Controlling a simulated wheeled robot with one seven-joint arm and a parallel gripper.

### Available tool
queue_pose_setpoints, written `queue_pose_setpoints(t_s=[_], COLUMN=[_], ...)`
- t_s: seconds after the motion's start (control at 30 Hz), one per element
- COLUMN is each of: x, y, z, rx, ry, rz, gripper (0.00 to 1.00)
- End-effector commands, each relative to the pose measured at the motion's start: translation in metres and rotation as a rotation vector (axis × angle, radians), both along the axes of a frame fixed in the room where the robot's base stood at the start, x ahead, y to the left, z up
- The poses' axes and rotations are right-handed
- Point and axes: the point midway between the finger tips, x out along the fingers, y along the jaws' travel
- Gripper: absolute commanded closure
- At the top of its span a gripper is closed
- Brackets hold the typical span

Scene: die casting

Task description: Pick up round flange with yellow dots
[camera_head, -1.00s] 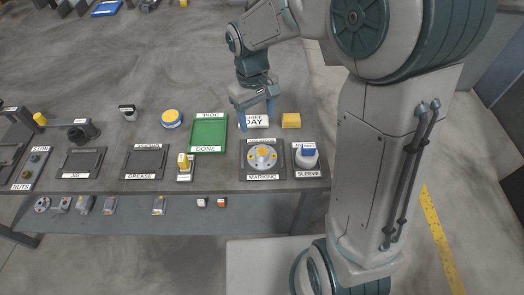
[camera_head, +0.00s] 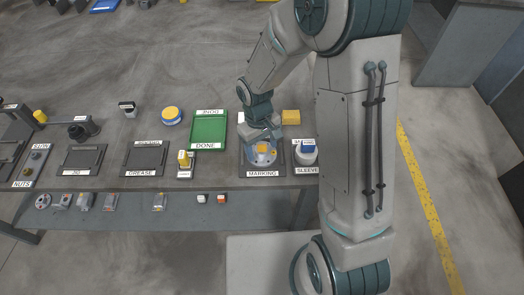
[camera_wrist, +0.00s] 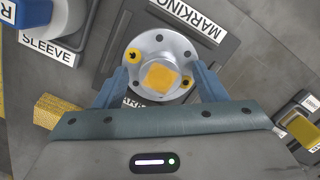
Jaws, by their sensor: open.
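The round flange (camera_head: 262,155) is a grey metal disc with holes around its rim and a yellow square on its raised centre. It lies on the marking tray (camera_head: 262,173). In the wrist view the flange (camera_wrist: 160,48) shows yellow dots at two rim holes. My gripper (camera_wrist: 160,82) is open, with one blue finger on each side of the flange's near edge. In the head view my gripper (camera_head: 262,140) is over the far part of the flange and partly hides it. I cannot tell whether the fingers touch it.
The sleeve holder (camera_head: 305,155) with a blue-topped part stands close to the right. A yellow block (camera_head: 291,117) lies behind.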

Motion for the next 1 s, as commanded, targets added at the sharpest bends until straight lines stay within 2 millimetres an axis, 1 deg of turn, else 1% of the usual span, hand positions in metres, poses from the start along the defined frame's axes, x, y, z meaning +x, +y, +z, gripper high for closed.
queue_pose_setpoints(t_s=[0.2,0.27,0.3,0.37,0.4,0.43,0.77,0.87,1.0], x=[0.000,0.000,0.000,0.000,0.000,0.000,0.001,0.001,0.002], y=[0.000,0.000,0.000,0.000,0.000,0.000,0.000,0.000,0.000], z=[-0.001,0.000,0.000,0.000,0.000,0.000,0.002,0.006,0.018], rx=[0.000,0.000,0.000,0.000,0.000,0.000,0.001,0.001,0.003], ry=[-0.001,-0.001,-0.001,-0.001,-0.001,-0.001,-0.003,-0.004,-0.007], rz=[-0.001,-0.001,-0.001,-0.001,-0.001,-0.001,-0.001,-0.002,-0.003], gripper=[0.35,0.52,0.63,0.80,0.91,0.99,1.00,1.00,1.00])
